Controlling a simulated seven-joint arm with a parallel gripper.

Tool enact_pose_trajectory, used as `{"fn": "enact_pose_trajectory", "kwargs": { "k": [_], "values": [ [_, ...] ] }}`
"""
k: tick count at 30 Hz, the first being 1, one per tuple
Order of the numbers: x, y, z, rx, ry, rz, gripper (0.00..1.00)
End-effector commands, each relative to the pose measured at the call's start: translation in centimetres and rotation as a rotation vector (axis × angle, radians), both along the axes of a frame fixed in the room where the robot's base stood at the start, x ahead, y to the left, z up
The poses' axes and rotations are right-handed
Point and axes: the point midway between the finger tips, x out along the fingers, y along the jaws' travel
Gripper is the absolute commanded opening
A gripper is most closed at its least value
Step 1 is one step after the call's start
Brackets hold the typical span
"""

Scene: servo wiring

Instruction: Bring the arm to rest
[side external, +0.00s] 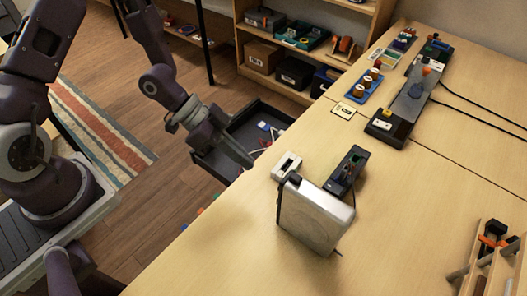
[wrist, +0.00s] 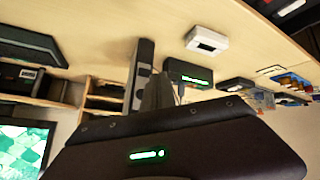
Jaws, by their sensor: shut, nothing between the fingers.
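My gripper (side external: 248,162) is at the left edge of the wooden table, pointing down and right, just left of a small white box (side external: 286,165). In the wrist view, my gripper (wrist: 162,92) is shut with nothing in it; its fingertips are partly hidden by the dark wrist body. The white box (wrist: 206,40) lies apart from the fingers there. A black device (side external: 347,170) lies on the table right of the white box. A silver-sided box (side external: 315,215) stands upright in front of them.
A dark open bin (side external: 215,163) sits below the table edge, behind my gripper. A blue tray (side external: 365,86) and a long black-ended unit (side external: 410,100) with cables lie farther back. A wooden rack (side external: 493,270) stands at the lower right. The near middle tabletop is clear.

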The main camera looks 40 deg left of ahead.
Motion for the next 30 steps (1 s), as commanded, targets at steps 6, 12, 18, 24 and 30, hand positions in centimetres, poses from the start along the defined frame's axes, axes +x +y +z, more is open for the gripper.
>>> {"fn": "enact_pose_trajectory", "kwargs": {
  "k": [6, 12, 18, 24, 30],
  "values": [
    [3.5, 8.3, 5.8, 0.451, -0.080, 0.218, 0.00],
    [-0.5, 14.6, 17.5, 0.681, -0.079, 0.639, 0.00],
    [-10.4, 13.5, 24.2, 0.525, 0.038, 0.928, 0.00],
    [-15.8, 10.9, 25.6, 0.364, 0.130, 0.964, 0.00],
    [-16.3, 10.6, 25.6, 0.349, 0.143, 0.963, 0.00]
  ]
}}
